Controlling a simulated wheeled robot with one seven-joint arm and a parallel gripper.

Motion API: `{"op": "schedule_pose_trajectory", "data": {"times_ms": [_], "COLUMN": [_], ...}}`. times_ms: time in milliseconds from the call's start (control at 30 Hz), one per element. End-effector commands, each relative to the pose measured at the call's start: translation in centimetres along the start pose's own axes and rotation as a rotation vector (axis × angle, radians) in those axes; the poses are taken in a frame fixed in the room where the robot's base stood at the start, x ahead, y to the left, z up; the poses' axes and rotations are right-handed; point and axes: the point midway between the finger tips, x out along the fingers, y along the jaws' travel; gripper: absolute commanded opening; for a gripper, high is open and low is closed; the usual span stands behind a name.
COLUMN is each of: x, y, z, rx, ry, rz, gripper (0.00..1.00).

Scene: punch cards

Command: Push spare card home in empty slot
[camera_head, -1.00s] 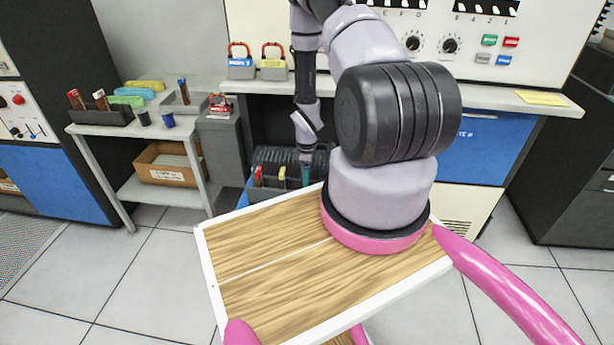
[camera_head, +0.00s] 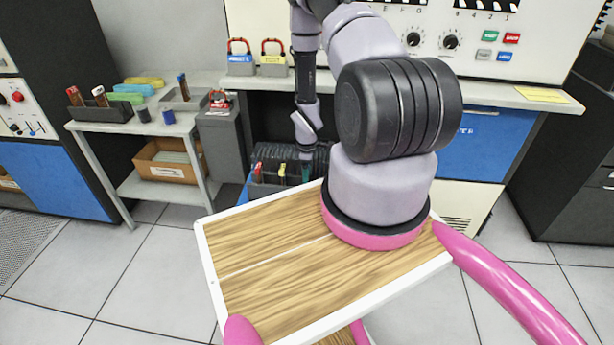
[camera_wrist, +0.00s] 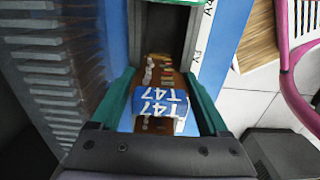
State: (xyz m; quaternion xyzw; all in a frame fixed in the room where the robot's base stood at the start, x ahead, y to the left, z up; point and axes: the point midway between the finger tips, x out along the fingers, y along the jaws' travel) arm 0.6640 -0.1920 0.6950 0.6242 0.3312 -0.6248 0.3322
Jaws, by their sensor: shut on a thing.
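I cannot tell how deep the card sits. In the head view my gripper (camera_head: 306,170) is small and low at the dark card rack (camera_head: 275,158), and the card is not clear there.
My wooden-topped body fills the lower middle of the head view. Coloured card ends (camera_head: 282,172) show at the rack front. A side table (camera_head: 120,125) with trays and a cardboard box (camera_head: 168,160) stands to the left. A console shelf (camera_head: 480,95) runs behind. Floor is clear at left front.

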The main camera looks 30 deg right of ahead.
Motion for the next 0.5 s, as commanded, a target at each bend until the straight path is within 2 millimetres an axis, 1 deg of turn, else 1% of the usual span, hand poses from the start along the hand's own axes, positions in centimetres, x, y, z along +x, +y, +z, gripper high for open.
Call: {"op": "schedule_pose_trajectory", "data": {"times_ms": [200,233,267,500], "x": [0.41,0.37,0.36,0.29], "y": [-0.02,-0.01,-0.01,0.0], "z": [0.01,0.01,0.01,0.0], "rx": [0.0,0.0,0.0,0.0], "ry": [0.0,0.0,0.0,0.0], "rz": [0.0,0.0,0.0,0.0], "gripper": [0.24,0.9,1.0,1.0]}}
